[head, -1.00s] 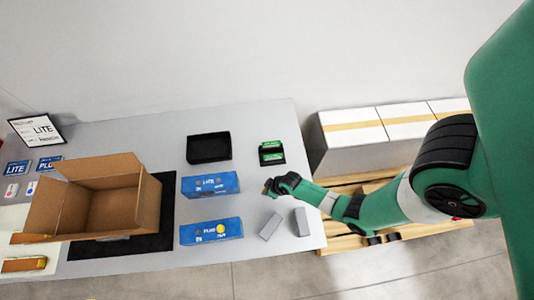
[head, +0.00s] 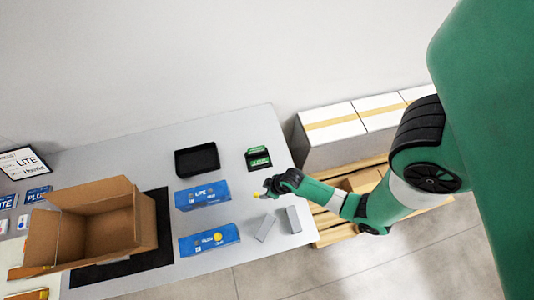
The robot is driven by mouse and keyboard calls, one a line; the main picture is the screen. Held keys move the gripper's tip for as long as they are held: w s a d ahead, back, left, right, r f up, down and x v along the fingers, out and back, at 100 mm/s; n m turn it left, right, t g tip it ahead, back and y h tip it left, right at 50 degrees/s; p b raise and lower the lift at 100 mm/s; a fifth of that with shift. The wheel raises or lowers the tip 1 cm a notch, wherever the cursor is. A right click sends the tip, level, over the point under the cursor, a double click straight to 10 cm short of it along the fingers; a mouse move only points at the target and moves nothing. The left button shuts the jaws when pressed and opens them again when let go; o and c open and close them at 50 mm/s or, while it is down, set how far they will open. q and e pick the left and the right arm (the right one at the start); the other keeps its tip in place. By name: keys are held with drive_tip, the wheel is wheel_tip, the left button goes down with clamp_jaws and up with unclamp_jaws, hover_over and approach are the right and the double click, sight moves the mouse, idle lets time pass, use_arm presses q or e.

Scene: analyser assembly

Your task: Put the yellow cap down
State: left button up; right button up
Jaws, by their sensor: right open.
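A small yellow cap (head: 257,194) shows at the fingertips of my right gripper (head: 266,188), over the grey table to the right of the blue LITE box. My right gripper is open. It is too small to tell whether the cap rests on the table or still touches a finger. A second yellow round spot (head: 218,237) shows on the blue PLUS box (head: 205,241); I cannot tell if it is a cap or print. My left gripper is not in view.
Two grey blocks (head: 266,228) (head: 293,220) lie just below the gripper. The blue LITE box (head: 203,196) is left of it. A black tray (head: 197,160) and a green-and-black holder (head: 257,158) stand behind. An open cardboard box (head: 147,220) is at left.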

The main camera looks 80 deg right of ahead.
use_arm(q)
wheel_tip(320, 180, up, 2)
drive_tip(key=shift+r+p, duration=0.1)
drive_tip(key=shift+p, duration=0.3)
use_arm(e)
drive_tip(key=shift+v, duration=1.15)
drive_tip(key=shift+w, duration=0.1)
